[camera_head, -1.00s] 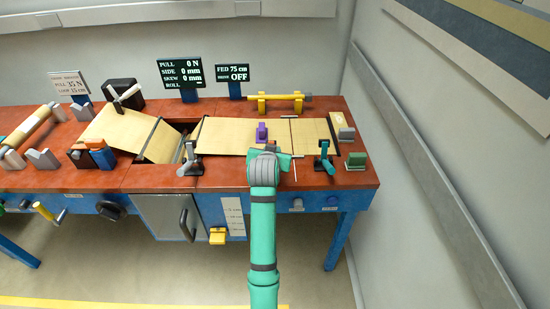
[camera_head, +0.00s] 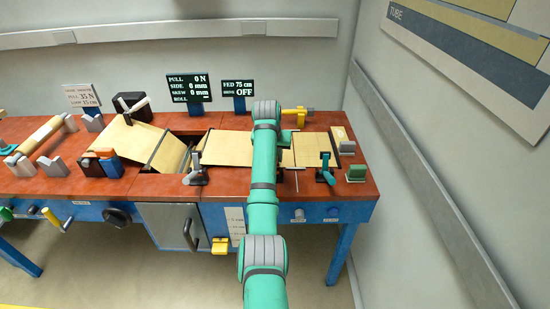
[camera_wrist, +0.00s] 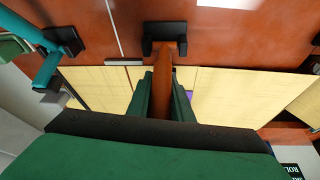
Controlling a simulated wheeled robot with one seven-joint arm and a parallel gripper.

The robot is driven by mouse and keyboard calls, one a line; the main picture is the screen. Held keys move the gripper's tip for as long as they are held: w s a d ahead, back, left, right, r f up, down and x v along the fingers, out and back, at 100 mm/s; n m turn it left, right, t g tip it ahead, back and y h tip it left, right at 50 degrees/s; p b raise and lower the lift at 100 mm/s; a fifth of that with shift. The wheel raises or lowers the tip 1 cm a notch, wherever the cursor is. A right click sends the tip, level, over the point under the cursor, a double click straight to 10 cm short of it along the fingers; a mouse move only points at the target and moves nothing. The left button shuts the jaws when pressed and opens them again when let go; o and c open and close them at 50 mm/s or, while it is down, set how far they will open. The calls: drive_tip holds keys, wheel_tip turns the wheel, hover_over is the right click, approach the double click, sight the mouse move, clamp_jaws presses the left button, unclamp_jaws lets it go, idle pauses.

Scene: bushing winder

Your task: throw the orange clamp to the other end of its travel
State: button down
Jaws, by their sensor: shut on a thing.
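The orange clamp (camera_wrist: 161,78) shows in the wrist view as an orange-brown lever rising from a dark bracket (camera_wrist: 165,33). My gripper (camera_wrist: 163,90) has its two green fingers on either side of the lever and is shut on it. The bracket sits on the red-brown bench top beside the pale sheet (camera_wrist: 230,95). In the head view my arm covers the clamp and the gripper's fingers, so the clamp's full tilt cannot be judged there.
A teal clamp (camera_head: 325,172) stands to the right and a grey-handled clamp (camera_head: 195,175) to the left. A small green block (camera_head: 356,173) is near the right edge. Behind stand the yellow roller holder (camera_head: 293,114) and two displays. The purple piece shows only partly in the wrist view.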

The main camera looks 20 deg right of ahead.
drive_tip(key=shift+w+d+f+g, duration=0.15)
drive_tip(key=shift+g, duration=0.35)
drive_tip(key=shift+w+f, duration=0.15)
idle(0.3)
drive_tip(key=c, duration=1.6)
unclamp_jaws()
drive_tip(key=v, duration=1)
drive_tip(key=shift+w, duration=0.35)
drive_tip(key=shift+s+d+r, duration=0.2)
drive_tip(key=shift+s+r, duration=0.1)
drive_tip(key=shift+r, duration=0.15)
